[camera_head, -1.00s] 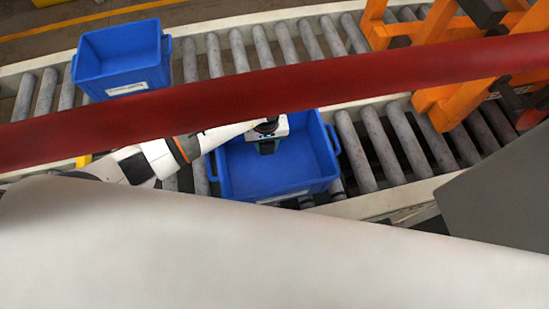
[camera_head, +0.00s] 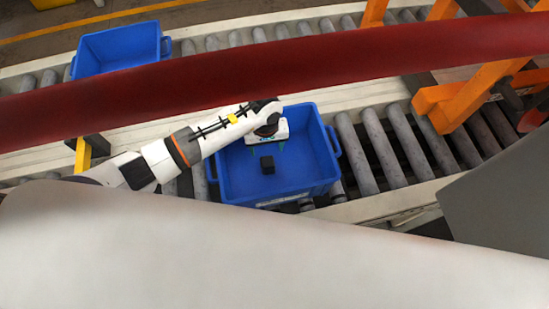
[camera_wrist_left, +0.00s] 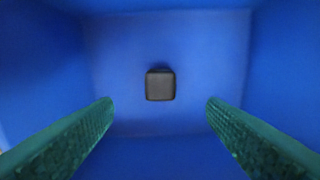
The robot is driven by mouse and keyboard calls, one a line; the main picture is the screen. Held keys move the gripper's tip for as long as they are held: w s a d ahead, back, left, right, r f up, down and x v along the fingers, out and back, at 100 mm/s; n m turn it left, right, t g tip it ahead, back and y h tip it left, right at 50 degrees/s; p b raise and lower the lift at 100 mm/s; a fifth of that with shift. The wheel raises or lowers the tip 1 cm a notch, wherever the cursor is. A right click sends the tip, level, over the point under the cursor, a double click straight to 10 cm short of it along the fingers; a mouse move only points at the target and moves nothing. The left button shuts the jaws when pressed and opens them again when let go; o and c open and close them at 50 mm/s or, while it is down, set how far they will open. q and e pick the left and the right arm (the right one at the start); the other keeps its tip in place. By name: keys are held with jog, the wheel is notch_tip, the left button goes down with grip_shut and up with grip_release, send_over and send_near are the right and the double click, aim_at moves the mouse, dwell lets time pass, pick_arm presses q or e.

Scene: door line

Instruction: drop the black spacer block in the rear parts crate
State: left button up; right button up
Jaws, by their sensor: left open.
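The black spacer block (camera_head: 267,165) is inside the nearer blue crate (camera_head: 231,186), near the middle of it. In the left wrist view the block (camera_wrist_left: 160,84) shows between and beyond the fingers, apart from both, against the blue crate floor. I cannot tell for sure whether it rests on the floor. My left gripper (camera_head: 267,147) is over this crate, open and empty, with its green fingers (camera_wrist_left: 160,102) spread wide. My right gripper is not in view.
A second blue crate (camera_head: 118,47) stands on the farther roller conveyor at the upper left. A red bar (camera_head: 300,62) crosses the whole view and hides part of the conveyors. Orange frames (camera_head: 455,105) stand at the right. Bare rollers (camera_head: 375,150) lie right of the nearer crate.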

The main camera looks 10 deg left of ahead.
pick_arm(q)
notch_tip(320, 180, up, 12)
jog(key=b, duration=0.1)
jog(key=shift+f, duration=0.2)
jog(key=shift+s, duration=0.1)
dwell(0.4)
